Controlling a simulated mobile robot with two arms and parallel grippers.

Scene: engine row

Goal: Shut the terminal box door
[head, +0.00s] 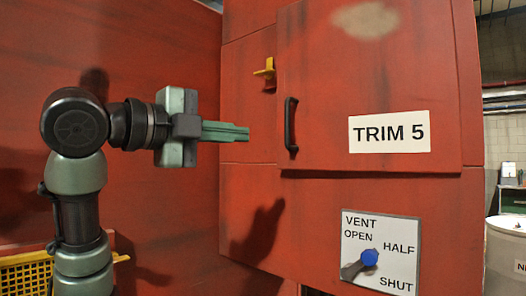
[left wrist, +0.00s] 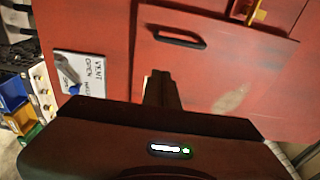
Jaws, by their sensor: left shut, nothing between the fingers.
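The red door (head: 330,95) marked TRIM 5 is on the front of a large red cabinet. It has a black upright handle (head: 291,125) near its left edge. A dark gap or shadow runs under its bottom edge, so it looks slightly proud of the cabinet; how far it stands open I cannot tell. The wrist view also shows the door (left wrist: 225,65) and handle (left wrist: 180,39). A yellow latch (head: 265,71) sits on the frame left of the door. My left gripper (head: 246,133) is shut and empty, pointing right, left of the handle and apart from it. My right gripper is not in view.
Below the door is a white VENT plate (head: 362,222) with a blue-knobbed lever (head: 369,258). A red wall (head: 150,40) stands behind my left arm, with a yellow grille (head: 25,272) at lower left. A pale drum (head: 507,250) stands at the right edge.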

